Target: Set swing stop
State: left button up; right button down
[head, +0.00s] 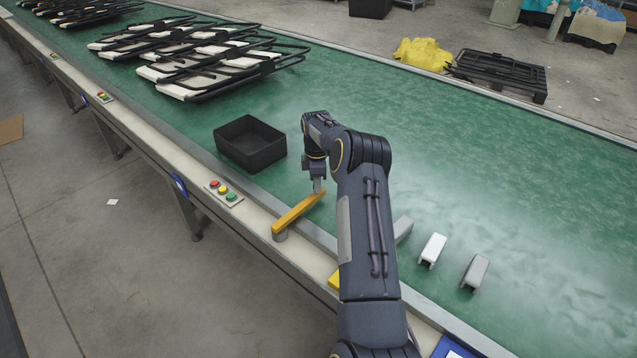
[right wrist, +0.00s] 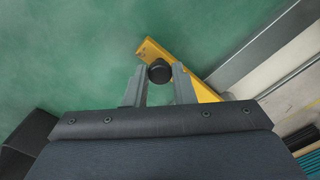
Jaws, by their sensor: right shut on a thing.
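The swing stop is a yellow bar (head: 298,212) on a short grey post (head: 280,236) at the conveyor's near edge. It slants from the edge rail out over the green belt. My right gripper (head: 318,186) is at the bar's far end. In the right wrist view, the fingers of my right gripper (right wrist: 160,75) are shut on a round black knob (right wrist: 160,72) that stands on the yellow bar (right wrist: 205,92). The fingers hide the knob in the head view. My left gripper is not in view.
A black open bin (head: 250,145) stands on the belt left of my right gripper. Grey and white clips (head: 433,250) lie to the right. Folded lounger frames (head: 215,60) lie farther up the belt. A button panel (head: 223,193) is on the near rail. The belt's middle is clear.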

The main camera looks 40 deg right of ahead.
jog(key=shift+w, duration=0.15)
jog(key=c, duration=1.2)
grip_release()
jog(key=shift+r+b, duration=0.3)
jog(key=shift+r, duration=3.6)
